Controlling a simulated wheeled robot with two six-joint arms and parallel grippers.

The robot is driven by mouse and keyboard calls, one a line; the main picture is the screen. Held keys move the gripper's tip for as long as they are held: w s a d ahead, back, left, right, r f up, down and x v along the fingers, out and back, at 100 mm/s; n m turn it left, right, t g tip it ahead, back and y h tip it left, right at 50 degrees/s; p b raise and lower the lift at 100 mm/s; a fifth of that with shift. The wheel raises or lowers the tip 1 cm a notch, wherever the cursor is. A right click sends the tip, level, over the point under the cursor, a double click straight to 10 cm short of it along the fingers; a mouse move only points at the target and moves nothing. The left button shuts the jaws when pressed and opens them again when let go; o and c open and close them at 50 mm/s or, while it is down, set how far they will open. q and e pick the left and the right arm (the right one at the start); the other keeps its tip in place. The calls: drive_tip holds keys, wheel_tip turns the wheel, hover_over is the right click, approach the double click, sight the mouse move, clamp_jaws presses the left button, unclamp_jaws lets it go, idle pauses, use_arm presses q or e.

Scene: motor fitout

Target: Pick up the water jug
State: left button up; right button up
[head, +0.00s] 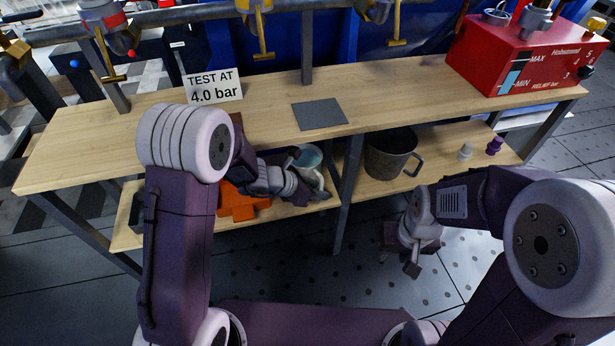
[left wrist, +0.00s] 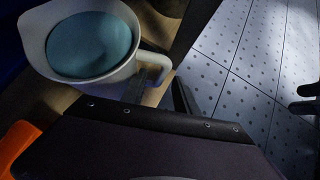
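The water jug is a white jug with blue-green water in it. It stands on the lower shelf in the head view (head: 308,157), partly hidden by my left arm, and fills the upper left of the left wrist view (left wrist: 130,72). Its handle points toward my left gripper (left wrist: 166,88). One grey finger shows at the handle's loop and a dark finger lies outside it, with a gap between them. Firm contact cannot be seen. In the head view the left fingertips are hard to make out. My right gripper (head: 400,260) is open and empty, low over the floor.
A metal pot (head: 390,156) stands on the lower shelf (head: 370,190) right of a table leg. An orange object (head: 236,204) lies left of the jug. The wooden tabletop (head: 390,105) is above, with a grey plate (head: 320,114) and a red tank (head: 520,62).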

use_arm(q)
drive_tip(key=shift+w+d+f, duration=0.2)
drive_tip(key=shift+d+f, duration=0.05)
drive_tip(key=shift+f, duration=0.15)
clamp_jaws()
idle(0.9)
drive_tip(key=shift+r, duration=0.15)
